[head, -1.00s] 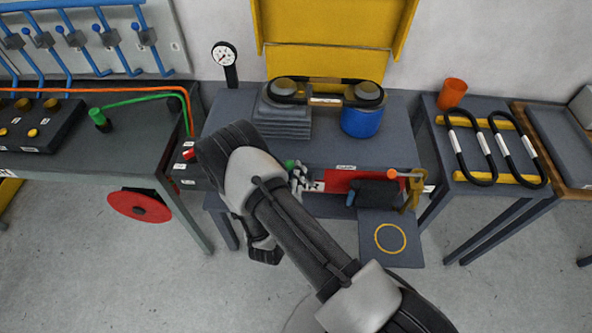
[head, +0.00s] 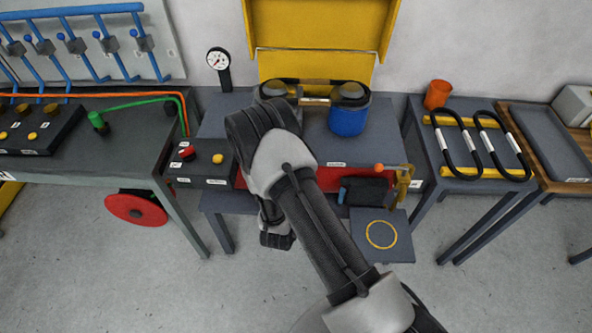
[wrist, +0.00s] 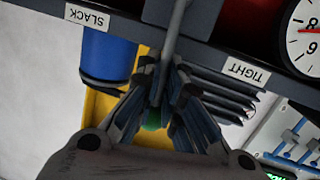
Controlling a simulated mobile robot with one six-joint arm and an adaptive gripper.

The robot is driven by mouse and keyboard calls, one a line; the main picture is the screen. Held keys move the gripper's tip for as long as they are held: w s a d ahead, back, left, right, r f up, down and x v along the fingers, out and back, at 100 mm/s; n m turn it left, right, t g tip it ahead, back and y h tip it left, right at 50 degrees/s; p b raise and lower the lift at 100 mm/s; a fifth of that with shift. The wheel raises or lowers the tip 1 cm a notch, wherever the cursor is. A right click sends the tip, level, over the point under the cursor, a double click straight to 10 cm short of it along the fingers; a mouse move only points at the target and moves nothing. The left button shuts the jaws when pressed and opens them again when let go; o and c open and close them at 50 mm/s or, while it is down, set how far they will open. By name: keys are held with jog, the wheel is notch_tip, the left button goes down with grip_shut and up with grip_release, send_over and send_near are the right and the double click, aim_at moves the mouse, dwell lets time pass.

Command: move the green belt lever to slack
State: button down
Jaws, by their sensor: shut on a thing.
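The belt lever is a grey bar (wrist: 174,45) with a green knob (wrist: 153,121), seen in the wrist view. My gripper (wrist: 164,88) is shut on the lever, its fingers on both sides of the bar and around the knob. In the wrist view a SLACK label (wrist: 87,17) is to the left of the lever and a TIGHT label (wrist: 247,72) to the right. The lever stands between the two labels. In the head view my arm hides the lever, the knob and my fingertips.
Behind the arm are a black belt (head: 315,82) and a blue drum (head: 348,120). A control box (head: 197,172) with red and yellow knobs is at left. A dark object, an orange-ended clamp (head: 403,180) and a yellow-ringed plate (head: 381,248) are at right.

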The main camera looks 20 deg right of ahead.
jog(key=shift+s+d+f+m+y+b, duration=0.1)
jog(key=shift+s+d+m+y+b, duration=0.2)
jog(key=shift+d+m+b, duration=0.55)
jog(key=shift+s+d+f+m+y+b, duration=0.15)
jog(key=shift+d+m+y+b, duration=0.3)
jog(key=shift+d+m, duration=0.75)
jog(key=shift+s+d+f+m+y+b, duration=0.1)
jog(key=shift+s+d+m+y+b, duration=0.2)
jog(key=shift+d+m+b, duration=0.75)
jog(key=shift+w+a+r+m+p, duration=0.1)
jog(key=shift+a+m+p, duration=0.15)
jog(key=shift+m+p, duration=0.15)
jog(key=c, duration=1.9)
grip_release()
jog(key=shift+o, duration=0.9)
jog(key=shift+d, duration=0.15)
jog(key=shift+s+f, duration=0.2)
jog(key=shift+a, duration=0.2)
